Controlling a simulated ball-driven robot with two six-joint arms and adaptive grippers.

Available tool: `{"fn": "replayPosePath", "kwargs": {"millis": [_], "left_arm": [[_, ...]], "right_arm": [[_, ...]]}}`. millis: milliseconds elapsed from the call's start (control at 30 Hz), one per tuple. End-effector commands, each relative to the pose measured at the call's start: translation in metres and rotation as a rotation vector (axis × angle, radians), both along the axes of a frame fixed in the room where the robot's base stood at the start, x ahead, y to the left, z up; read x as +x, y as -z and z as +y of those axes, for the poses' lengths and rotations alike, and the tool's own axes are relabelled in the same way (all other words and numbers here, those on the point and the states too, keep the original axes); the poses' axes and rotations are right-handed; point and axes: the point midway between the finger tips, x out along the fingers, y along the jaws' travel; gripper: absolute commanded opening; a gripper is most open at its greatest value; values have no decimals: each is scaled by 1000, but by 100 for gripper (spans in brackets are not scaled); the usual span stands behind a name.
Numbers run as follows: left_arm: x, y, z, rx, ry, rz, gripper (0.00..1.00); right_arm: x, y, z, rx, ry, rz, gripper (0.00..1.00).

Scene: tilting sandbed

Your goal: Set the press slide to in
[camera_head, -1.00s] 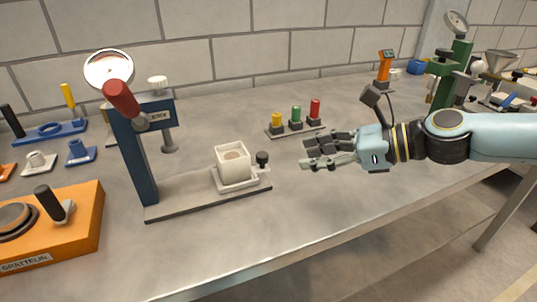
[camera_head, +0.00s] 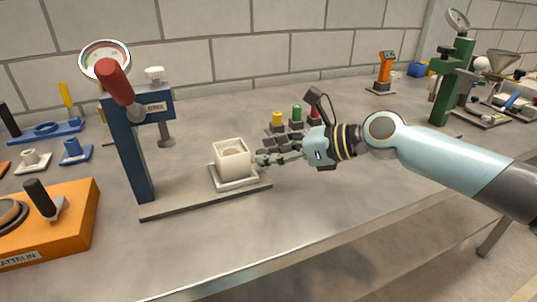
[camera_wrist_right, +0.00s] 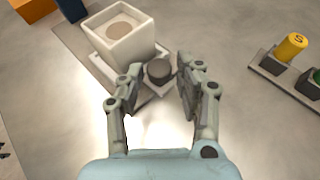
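The blue press (camera_head: 130,150) stands at the left with a red-gripped lever and a round gauge on top. Its slide is a white tray (camera_head: 222,184) on the grey base plate (camera_head: 200,201), carrying a white square cup (camera_head: 232,157). The tray and cup sit at the right part of the plate, away from the column. In the right wrist view the slide's dark round knob (camera_wrist_right: 159,71) lies between the fingertips of my right gripper (camera_wrist_right: 157,78), which is open around it. In the head view my right gripper (camera_head: 268,156) hides the knob. My left gripper is not in view.
A button strip with yellow, green and red buttons (camera_head: 297,112) stands just behind my right gripper. An orange device (camera_head: 50,225) is at the front left. A green press (camera_head: 447,85) stands at the back right. The table's front middle is clear.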

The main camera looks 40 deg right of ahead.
Motion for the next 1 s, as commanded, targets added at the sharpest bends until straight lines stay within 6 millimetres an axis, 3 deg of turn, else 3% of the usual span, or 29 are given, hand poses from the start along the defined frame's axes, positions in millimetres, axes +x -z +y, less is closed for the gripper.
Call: {"fn": "replayPosePath", "kwargs": {"millis": [367, 667, 1000], "left_arm": [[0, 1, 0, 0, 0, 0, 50], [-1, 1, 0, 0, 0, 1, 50], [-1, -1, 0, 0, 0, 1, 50]], "right_arm": [[6, 3, 5, 1, -2, 0, 35], [6, 3, 5, 1, -2, 0, 0], [7, 2, 6, 2, -1, 0, 0]]}}
